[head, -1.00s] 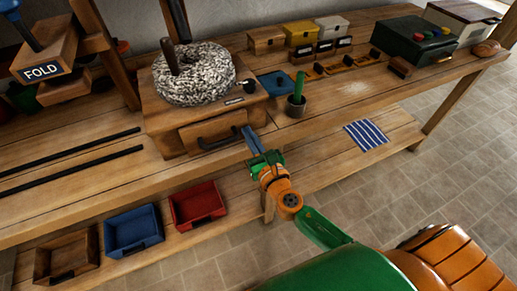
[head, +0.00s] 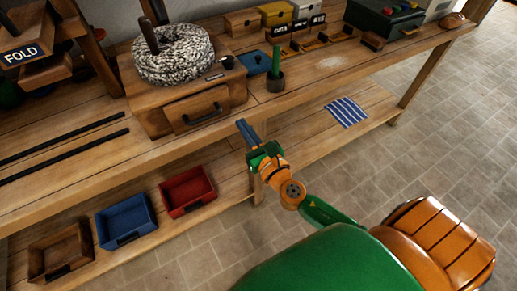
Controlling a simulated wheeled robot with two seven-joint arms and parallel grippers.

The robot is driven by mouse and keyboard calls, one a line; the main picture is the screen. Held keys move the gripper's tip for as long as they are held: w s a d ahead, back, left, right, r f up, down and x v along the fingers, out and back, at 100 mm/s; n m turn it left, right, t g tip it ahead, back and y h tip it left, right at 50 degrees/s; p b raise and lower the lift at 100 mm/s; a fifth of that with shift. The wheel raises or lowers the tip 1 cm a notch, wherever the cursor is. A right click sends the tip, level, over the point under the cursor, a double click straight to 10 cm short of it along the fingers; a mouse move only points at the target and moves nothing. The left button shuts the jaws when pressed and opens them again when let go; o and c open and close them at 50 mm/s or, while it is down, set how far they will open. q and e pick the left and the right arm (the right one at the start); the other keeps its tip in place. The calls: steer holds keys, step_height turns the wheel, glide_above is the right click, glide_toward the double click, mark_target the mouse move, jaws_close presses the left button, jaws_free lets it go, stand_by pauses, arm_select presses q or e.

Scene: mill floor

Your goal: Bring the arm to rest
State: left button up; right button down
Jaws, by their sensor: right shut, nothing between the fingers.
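My right arm comes in from the bottom right, in green and orange. Its gripper (head: 246,131) is shut and empty, its blue-grey fingers pointing up and left. It is held in front of the bench's front edge, below and right of the wooden drawer (head: 199,109) with the dark handle. The gripper looks clear of the drawer front. My left gripper is not in view.
A lower shelf holds red (head: 187,191), blue (head: 125,220) and brown (head: 61,252) trays and a striped cloth (head: 346,112). Tiled floor at right is clear.

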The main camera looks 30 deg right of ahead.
steer(key=s+b, duration=0.2)
steer(key=s, duration=0.4)
steer(key=s+d+f+m+g+h, duration=0.1)
steer(key=s+d+f+m+g, duration=0.15)
steer(key=f+m, duration=0.45)
steer(key=s+d+f+m+g+p, duration=0.1)
steer(key=s+f+m+g, duration=0.2)
steer(key=f, duration=0.8)
steer(key=s+d+f+m+g+h, duration=0.1)
steer(key=s+d+f+m+g, duration=0.15)
steer(key=f+m, duration=0.4)
steer(key=s+a+f+m+g, duration=0.2)
steer(key=s+f+m+g, duration=0.2)
steer(key=s+f+m, duration=0.4)
steer(key=s+a+f+m+g+y, duration=0.1)
steer(key=s+f+m+g, duration=0.4)
steer(key=s, duration=0.9)
step_height(320, 180, down, 3)
steer(key=a+m, duration=0.1)
steer(key=m, duration=0.3)
